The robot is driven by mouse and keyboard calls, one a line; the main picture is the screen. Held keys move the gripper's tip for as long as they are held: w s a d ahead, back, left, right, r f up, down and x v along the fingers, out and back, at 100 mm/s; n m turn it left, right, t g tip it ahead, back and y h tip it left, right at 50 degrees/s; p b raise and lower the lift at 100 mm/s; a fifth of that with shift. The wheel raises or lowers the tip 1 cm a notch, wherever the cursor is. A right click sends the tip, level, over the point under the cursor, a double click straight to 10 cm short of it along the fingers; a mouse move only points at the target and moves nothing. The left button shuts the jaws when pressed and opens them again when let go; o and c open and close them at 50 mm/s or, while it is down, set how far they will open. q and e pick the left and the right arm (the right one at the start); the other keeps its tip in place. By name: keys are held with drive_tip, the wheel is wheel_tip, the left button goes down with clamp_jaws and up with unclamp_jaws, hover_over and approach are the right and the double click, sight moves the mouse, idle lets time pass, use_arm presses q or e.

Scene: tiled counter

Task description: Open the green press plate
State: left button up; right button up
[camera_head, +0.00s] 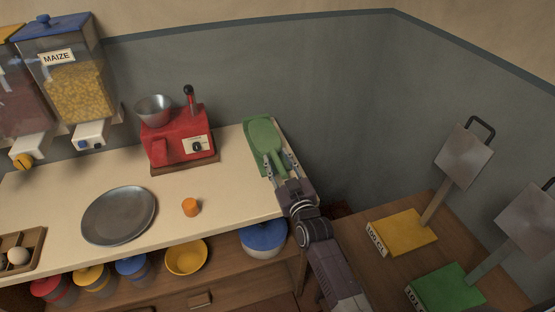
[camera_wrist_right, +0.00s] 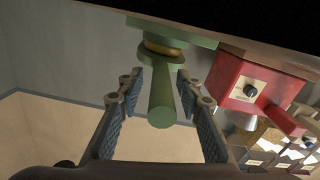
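A green press (camera_head: 264,133) lies flat on the counter's right end. Its upper plate looks down on its base. The right wrist view is upside down: it shows the green plate (camera_wrist_right: 147,61), a thin yellowish layer against the base (camera_wrist_right: 180,32), and the green handle (camera_wrist_right: 161,100) pointing towards me. My right gripper (camera_head: 277,166) is at the handle end of the press. Its fingers (camera_wrist_right: 158,79) stand apart with the handle between them, and gaps show on both sides. My left gripper is out of view.
A red machine (camera_head: 178,140) stands left of the press; a dark round plate (camera_head: 119,214) and an orange piece (camera_head: 190,207) lie nearer. On the lower right table, yellow (camera_head: 405,232) and green (camera_head: 448,287) bases have metal plates (camera_head: 464,158) raised on arms.

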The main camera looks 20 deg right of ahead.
drive_tip(key=shift+w, duration=0.1)
clamp_jaws()
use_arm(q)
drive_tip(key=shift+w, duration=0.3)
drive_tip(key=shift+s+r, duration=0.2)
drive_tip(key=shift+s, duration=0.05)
use_arm(e)
drive_tip(key=shift+r, duration=0.2)
use_arm(q)
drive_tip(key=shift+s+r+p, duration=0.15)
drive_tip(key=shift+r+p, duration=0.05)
drive_tip(key=shift+p, duration=0.2)
use_arm(e)
drive_tip(key=shift+w+r, duration=0.1)
drive_tip(key=shift+r, duration=0.05)
